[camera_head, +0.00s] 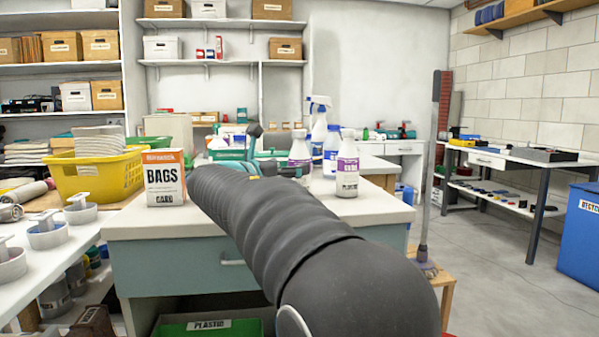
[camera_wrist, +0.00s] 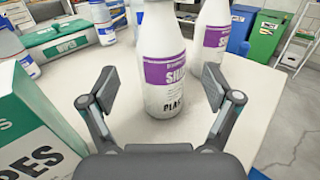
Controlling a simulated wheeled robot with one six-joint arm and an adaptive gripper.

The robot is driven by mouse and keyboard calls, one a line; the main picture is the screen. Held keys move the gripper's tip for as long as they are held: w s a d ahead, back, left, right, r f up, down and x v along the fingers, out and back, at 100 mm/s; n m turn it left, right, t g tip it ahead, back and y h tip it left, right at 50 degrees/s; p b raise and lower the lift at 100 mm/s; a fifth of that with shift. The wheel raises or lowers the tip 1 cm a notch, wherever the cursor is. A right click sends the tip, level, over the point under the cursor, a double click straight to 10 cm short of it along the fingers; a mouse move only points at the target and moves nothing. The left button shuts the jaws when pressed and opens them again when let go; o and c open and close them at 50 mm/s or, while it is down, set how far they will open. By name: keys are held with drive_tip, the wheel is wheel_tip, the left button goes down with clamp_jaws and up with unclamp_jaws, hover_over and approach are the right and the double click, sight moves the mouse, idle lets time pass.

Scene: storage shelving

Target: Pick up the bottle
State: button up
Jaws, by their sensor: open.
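In the wrist view, a white bottle (camera_wrist: 163,65) with a purple label stands upright on the pale worktop. A second, similar purple-label bottle (camera_wrist: 222,40) stands just behind it to the right. My gripper (camera_wrist: 157,90) is open, with one finger on each side of the nearer bottle in the picture and gaps at both sides. I cannot tell how deep the bottle sits between the fingers. In the head view, two purple-label bottles stand on the counter, one at the right (camera_head: 347,168) and one further left (camera_head: 299,152). My arm partly hides the left one and most of my gripper (camera_head: 256,155).
A white spray bottle (camera_head: 319,120) and a blue-label bottle (camera_head: 331,150) stand behind. In the wrist view, a green-and-white box (camera_wrist: 30,125) is close on the left. The worktop's right edge is near.

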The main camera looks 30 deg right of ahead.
drive_tip(key=x, duration=0.4)
drive_tip(key=shift+w+d+f, duration=0.15)
drive_tip(key=shift+d+f, duration=0.2)
drive_tip(key=shift+d, duration=0.05)
drive_tip(key=c, duration=1.1)
drive_tip(key=shift+r, duration=0.1)
